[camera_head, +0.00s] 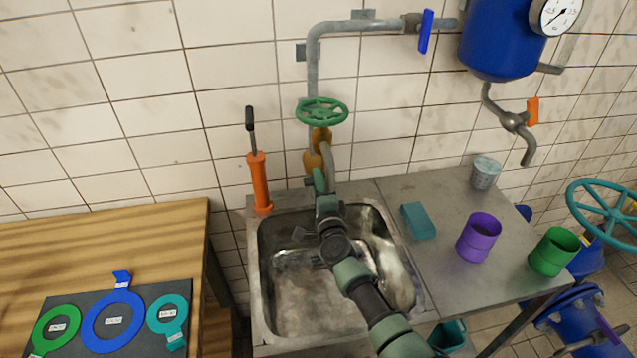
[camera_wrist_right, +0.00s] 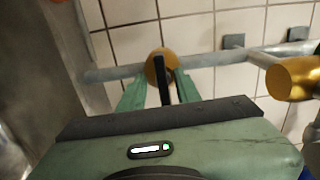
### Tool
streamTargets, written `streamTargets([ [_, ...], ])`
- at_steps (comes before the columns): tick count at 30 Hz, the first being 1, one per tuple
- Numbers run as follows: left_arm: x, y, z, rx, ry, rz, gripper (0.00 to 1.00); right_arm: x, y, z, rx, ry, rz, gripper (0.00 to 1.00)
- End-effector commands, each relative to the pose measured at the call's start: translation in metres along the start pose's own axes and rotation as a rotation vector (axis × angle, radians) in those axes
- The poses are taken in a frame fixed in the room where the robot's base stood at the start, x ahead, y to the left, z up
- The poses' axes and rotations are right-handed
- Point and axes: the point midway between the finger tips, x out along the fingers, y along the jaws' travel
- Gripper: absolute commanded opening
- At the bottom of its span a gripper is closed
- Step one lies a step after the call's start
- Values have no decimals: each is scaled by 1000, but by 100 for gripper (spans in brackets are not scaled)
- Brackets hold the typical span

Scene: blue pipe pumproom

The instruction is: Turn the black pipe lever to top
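The black pipe lever (camera_wrist_right: 163,80) shows in the right wrist view, in front of a round brass valve body (camera_wrist_right: 160,62) on a grey pipe. My right gripper (camera_wrist_right: 163,76) is open, with one green finger on each side of the lever. Gaps show between the lever and both fingers; whether either touches it further in, I cannot tell. In the head view, my right gripper (camera_head: 318,182) is over the back of the sink, just below the brass valve part (camera_head: 312,160). The lever is not distinguishable there. My left gripper is not in view.
A green handwheel (camera_head: 321,111) sits above the brass fitting. An orange pump (camera_head: 259,182) stands left of the sink (camera_head: 256,290). A teal block (camera_head: 418,221), a purple cup (camera_head: 479,238) and a green cup (camera_head: 554,252) are on the counter to the right.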

Motion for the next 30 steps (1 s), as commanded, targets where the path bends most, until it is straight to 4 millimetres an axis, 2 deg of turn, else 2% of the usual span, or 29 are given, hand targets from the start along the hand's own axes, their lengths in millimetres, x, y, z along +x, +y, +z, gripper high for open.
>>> streamTargets([
  [8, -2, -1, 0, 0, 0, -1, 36, -2, -2, 0, 2, 1, -2, 33],
  [11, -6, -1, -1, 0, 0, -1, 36, -12, -2, 0, 3, 1, -1, 33],
  [21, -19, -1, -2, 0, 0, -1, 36, -65, -1, 0, 2, 1, -1, 33],
  [25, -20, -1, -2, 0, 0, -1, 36, -75, -1, 0, 2, 1, -2, 33],
  [30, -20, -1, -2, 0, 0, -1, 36, -78, -1, 0, 0, 0, -2, 33],
])
